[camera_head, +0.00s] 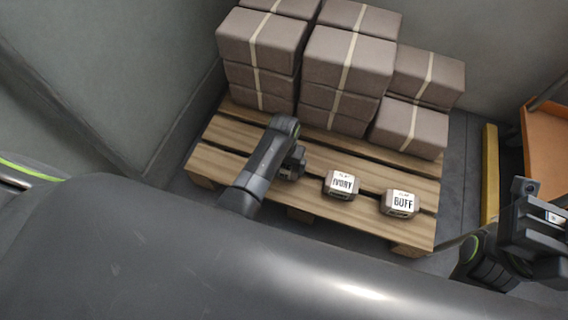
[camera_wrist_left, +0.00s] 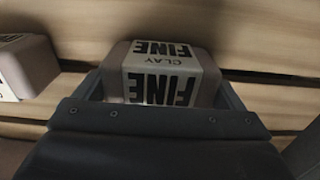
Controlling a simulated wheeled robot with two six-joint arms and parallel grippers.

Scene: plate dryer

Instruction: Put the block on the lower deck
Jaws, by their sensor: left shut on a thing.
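My left gripper (camera_head: 292,165) is over the wooden pallet (camera_head: 232,165), left of two labelled blocks. In the left wrist view it is shut on a pale block (camera_wrist_left: 163,72) with a label reading "FINE" and "CLAY". The block sits between the two fingers (camera_wrist_left: 160,95), with pallet boards behind it. In the head view my arm hides this block. Whether it touches the boards I cannot tell. My right gripper (camera_head: 538,222) is at the right edge, away from the pallet; its jaws are unclear. No deck marked as lower can be made out.
The "IVORY" block (camera_head: 341,184) and the "BUFF" block (camera_head: 401,203) stand on the pallet's near boards. Strapped grey-brown packages (camera_head: 347,62) are stacked at its back. An orange cart (camera_head: 545,150) and a yellow bar (camera_head: 490,172) are at the right. Walls close off the left and back.

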